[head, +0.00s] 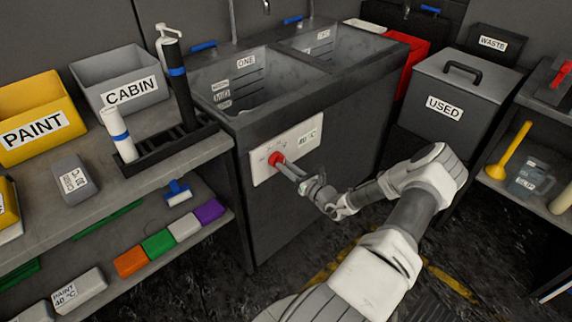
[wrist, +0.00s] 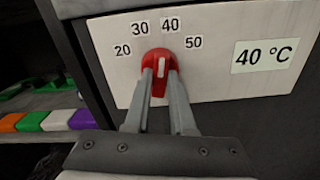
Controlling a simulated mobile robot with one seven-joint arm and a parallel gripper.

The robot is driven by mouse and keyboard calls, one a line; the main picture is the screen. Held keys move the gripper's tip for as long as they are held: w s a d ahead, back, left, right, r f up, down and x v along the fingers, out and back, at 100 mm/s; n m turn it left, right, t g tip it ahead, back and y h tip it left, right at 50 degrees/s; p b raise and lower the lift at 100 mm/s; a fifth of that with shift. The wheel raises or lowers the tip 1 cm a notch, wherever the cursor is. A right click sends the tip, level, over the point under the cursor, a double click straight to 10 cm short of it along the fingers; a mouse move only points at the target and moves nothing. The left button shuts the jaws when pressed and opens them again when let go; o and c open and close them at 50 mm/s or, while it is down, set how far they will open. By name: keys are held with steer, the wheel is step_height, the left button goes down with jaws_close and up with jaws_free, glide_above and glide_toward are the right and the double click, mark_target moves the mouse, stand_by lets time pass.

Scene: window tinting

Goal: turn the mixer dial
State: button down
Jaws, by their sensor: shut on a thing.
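The red mixer dial (head: 275,158) is on a white panel (head: 260,172) on the front of the dark sink unit. In the wrist view the dial (wrist: 158,55) sits below the numbers 20, 30, 40 and 50. Its white mark points nearly straight up, roughly between 30 and 40; the exact setting is hard to tell. A "40 °C" label (wrist: 265,55) is on the panel to the right. My gripper (wrist: 161,80) is shut on the dial, one finger on each side. In the head view my gripper (head: 287,166) reaches it from the lower right.
Two sink basins (head: 240,85) are above the panel. A shelf (head: 175,157) with bins and bottles stands at the left. A grey "USED" bin (head: 425,82) stands at the right, beside another shelf (head: 540,195). The dark floor in front of the sink unit is mostly clear.

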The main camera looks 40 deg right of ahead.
steer(key=shift+m, duration=0.7)
steer(key=c, duration=0.8)
jaws_free()
steer(key=shift+o, duration=0.2)
steer(key=s+d+p, duration=0.1)
steer(key=s, duration=1.6)
steer(key=shift+s+d+p, duration=0.15)
steer(key=shift+p, duration=0.25)
